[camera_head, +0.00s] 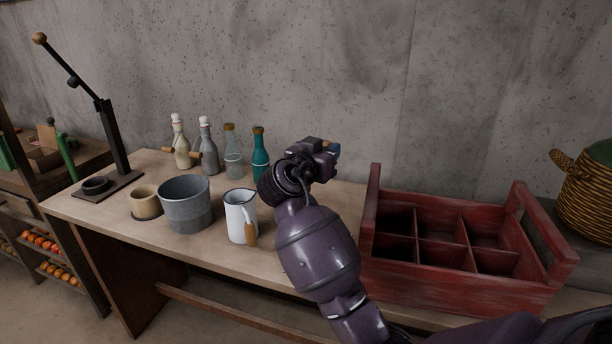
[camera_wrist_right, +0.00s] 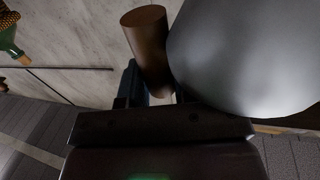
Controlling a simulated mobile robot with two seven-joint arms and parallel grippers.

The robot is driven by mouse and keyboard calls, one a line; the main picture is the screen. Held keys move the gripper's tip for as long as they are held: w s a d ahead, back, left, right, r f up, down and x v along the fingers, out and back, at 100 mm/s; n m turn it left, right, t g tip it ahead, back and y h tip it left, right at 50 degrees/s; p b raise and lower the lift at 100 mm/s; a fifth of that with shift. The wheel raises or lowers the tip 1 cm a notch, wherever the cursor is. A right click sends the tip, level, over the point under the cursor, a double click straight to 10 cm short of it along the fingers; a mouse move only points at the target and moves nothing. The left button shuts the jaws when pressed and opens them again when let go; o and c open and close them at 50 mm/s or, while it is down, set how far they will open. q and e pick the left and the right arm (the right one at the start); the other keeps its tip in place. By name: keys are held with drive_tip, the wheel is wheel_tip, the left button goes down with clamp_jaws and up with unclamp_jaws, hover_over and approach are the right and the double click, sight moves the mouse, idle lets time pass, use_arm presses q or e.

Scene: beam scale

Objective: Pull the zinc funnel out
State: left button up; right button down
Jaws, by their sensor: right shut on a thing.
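My right gripper (camera_head: 327,152) is raised above the workbench, between the teal bottle and the red crate. In the right wrist view, the gripper (camera_wrist_right: 160,98) is shut on a brown wooden handle (camera_wrist_right: 147,45). A large smooth grey metal body, seemingly the zinc funnel (camera_wrist_right: 245,55), is close beside the handle at the right of that view. Its full shape is cut off by the frame. In the head view the funnel is hidden behind my gripper and wrist; only a small brown bit shows at the gripper's tip. My left gripper is not in view.
The bench (camera_head: 270,263) holds a grey bucket (camera_head: 187,207), a white enamel jug (camera_head: 237,215), a tan cup (camera_head: 145,204) and several bottles near the wall. A black stand (camera_head: 112,140) is at left. The red divided crate (camera_head: 450,285) stands at right, its visible compartments empty.

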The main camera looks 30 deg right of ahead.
drive_tip(key=shift+r, duration=0.1)
wheel_tip(320, 180, up, 20)
drive_tip(key=p, duration=0.1)
idle(0.5)
idle(0.4)
